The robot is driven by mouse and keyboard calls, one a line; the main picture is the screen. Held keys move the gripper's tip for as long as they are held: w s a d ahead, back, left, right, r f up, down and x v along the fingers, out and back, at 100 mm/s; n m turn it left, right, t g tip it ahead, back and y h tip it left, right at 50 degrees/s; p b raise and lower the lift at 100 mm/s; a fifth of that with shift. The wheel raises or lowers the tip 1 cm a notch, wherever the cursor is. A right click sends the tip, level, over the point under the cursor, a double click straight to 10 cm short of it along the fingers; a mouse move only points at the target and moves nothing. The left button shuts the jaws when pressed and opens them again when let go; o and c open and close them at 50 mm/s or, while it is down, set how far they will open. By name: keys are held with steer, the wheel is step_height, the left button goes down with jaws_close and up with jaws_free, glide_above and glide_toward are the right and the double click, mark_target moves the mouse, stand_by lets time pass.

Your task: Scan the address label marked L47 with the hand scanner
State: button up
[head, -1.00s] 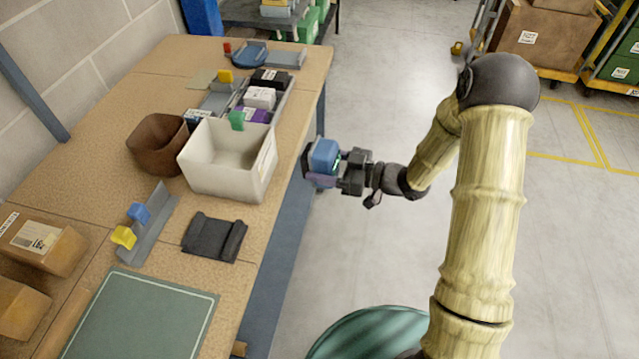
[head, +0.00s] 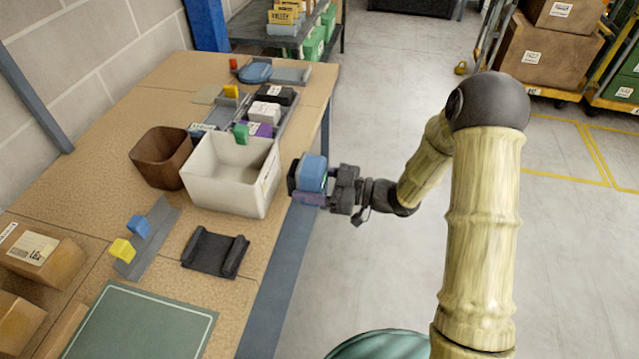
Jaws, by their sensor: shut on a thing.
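My gripper (head: 318,182) is shut on a blue and dark hand scanner (head: 312,172). It holds the scanner in the air at the table's right edge, just right of a white open bin (head: 215,190) and apart from it. The bin's right face carries a pale label (head: 269,174), seen at a steep angle; its text is unreadable. A cardboard box (head: 62,270) at the left has a white label (head: 34,247) on top with blurred marking. I cannot tell which label reads L47. A dark cradle (head: 215,254) lies empty on the table.
A brown bin (head: 160,160) stands left of the white bin. Small boxes (head: 264,112) sit in a grey tray behind it. A grey stand with yellow and blue pieces (head: 150,235) and a green mat (head: 140,325) are nearer. Open floor lies right of the table.

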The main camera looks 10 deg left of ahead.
steer(key=shift+w+a, duration=0.1)
steer(key=shift+a, duration=1.7)
steer(key=shift+w+a, duration=0.1)
steer(key=shift+a, duration=0.7)
steer(key=shift+s+d, duration=0.15)
steer(key=shift+d, duration=1.6)
steer(key=shift+s+d, duration=0.15)
steer(key=shift+d, duration=1.6)
